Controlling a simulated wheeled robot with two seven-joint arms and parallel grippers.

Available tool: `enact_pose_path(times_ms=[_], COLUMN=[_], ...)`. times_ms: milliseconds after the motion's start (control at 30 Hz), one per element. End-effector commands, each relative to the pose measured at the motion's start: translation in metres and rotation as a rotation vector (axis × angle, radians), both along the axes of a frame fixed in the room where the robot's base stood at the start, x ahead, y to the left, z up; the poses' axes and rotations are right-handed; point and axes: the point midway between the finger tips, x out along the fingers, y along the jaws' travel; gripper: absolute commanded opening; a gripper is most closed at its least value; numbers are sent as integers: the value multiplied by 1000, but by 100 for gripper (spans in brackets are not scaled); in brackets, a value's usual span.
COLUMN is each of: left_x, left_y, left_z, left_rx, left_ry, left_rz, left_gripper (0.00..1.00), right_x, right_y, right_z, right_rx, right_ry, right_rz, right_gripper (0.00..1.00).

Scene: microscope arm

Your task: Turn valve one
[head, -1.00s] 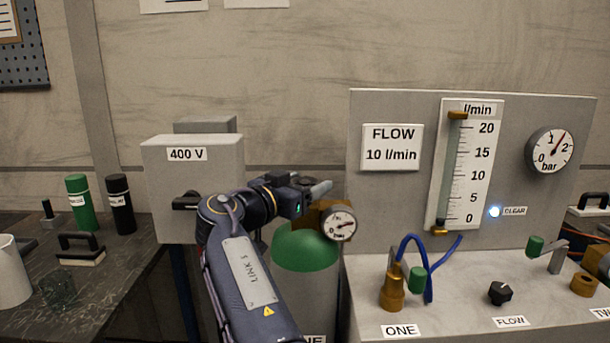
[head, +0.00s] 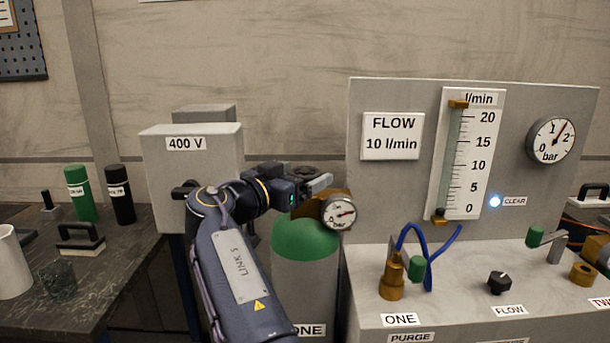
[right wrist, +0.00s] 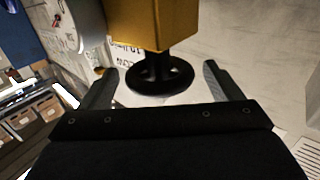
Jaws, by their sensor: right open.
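A grey gas cylinder with a green shoulder (head: 305,240) stands left of the panel, with a label reading ONE low on it. Its brass valve body (head: 311,208) carries a small round gauge (head: 340,212). In the right wrist view the brass block (right wrist: 152,22) has a black handwheel (right wrist: 160,76) on a short stem. My right gripper (right wrist: 162,82) is open, with one finger on each side of the handwheel; I cannot tell whether they touch it. In the head view the right gripper (head: 321,184) is at the valve and partly hides it. My left gripper is not in view.
The panel bench has a brass fitting (head: 391,277) with a green-handled lever above another ONE label, blue hose (head: 428,258) and a black FLOW knob (head: 499,283). A grey 400 V box (head: 190,165) stands behind my right arm. Bottles and a mug are on the left bench.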

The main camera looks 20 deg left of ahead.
Motion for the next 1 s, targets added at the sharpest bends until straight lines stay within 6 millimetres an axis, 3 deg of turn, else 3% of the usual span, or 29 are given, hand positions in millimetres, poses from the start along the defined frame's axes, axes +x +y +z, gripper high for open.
enact_pose_path(times_ms=[200, 400, 1000], left_x=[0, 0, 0], left_y=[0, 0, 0], left_z=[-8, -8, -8], left_rx=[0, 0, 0], left_ry=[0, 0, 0], left_rz=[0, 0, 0], left_gripper=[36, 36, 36], right_x=[-36, -54, -56], right_y=[16, 23, 24], right_z=[-1, 0, 0], right_rx=[0, 0, 1], right_ry=[-1, 0, 0], right_rz=[2, 0, 0], right_gripper=[86, 86, 86])
